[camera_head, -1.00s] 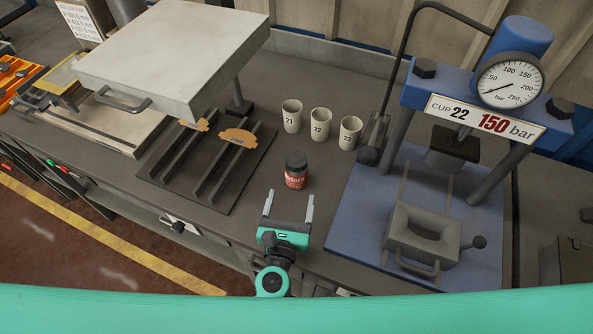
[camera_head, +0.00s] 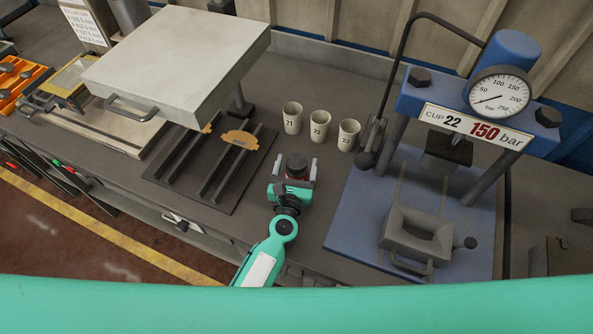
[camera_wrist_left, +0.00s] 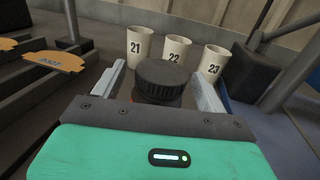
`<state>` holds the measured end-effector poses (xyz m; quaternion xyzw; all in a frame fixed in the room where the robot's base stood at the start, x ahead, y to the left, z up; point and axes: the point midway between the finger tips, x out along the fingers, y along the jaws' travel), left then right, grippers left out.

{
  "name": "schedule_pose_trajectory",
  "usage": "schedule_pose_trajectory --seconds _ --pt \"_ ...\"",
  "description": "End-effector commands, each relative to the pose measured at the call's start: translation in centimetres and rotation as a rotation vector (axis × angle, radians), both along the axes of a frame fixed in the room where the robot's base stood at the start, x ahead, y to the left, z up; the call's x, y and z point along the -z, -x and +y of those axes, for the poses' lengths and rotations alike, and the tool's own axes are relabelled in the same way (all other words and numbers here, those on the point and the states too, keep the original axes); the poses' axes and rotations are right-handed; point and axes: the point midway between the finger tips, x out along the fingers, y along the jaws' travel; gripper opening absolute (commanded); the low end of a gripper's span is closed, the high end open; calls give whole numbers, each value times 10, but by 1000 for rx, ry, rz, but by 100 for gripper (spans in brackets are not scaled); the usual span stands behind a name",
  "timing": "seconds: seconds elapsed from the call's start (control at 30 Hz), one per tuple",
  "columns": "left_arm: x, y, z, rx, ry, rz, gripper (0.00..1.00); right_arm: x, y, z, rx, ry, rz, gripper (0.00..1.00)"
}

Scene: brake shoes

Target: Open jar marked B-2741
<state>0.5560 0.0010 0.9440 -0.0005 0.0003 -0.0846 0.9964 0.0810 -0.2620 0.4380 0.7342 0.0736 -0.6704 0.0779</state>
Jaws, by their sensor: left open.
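The jar (camera_head: 296,167) stands upright on the bench, with a dark ridged lid and a red label. My left gripper (camera_head: 294,170) is open around it, one finger on each side. In the left wrist view the black lid (camera_wrist_left: 160,79) sits between the two fingers of my left gripper (camera_wrist_left: 165,88), with a gap visible on each side. The jar's body and label are mostly hidden by the gripper, so its marking cannot be read now. My right gripper is not in view.
Cups 21 (camera_head: 292,117), 22 (camera_head: 320,125) and 23 (camera_head: 348,135) stand just behind the jar. A blue press (camera_head: 345,225) is to the right. A dark slotted rack (camera_head: 245,180) with an orange-brown shoe (camera_head: 240,139) is to the left, under a raised pale plate (camera_head: 180,55).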

Motion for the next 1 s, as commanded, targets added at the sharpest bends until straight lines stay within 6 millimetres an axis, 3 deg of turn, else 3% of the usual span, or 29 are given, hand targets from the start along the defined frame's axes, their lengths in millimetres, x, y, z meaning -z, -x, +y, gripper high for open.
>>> schedule_pose_trajectory --seconds 0.33,0.63,0.7,1.0 --pt "1 -7 -1 -1 0 1 75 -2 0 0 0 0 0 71" --pt "0 -7 -1 -1 -1 0 18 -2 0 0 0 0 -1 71" --pt "-1 -7 -1 -1 0 -1 11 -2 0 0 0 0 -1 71" --pt "-5 -7 -1 -1 0 -1 11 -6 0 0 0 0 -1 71"
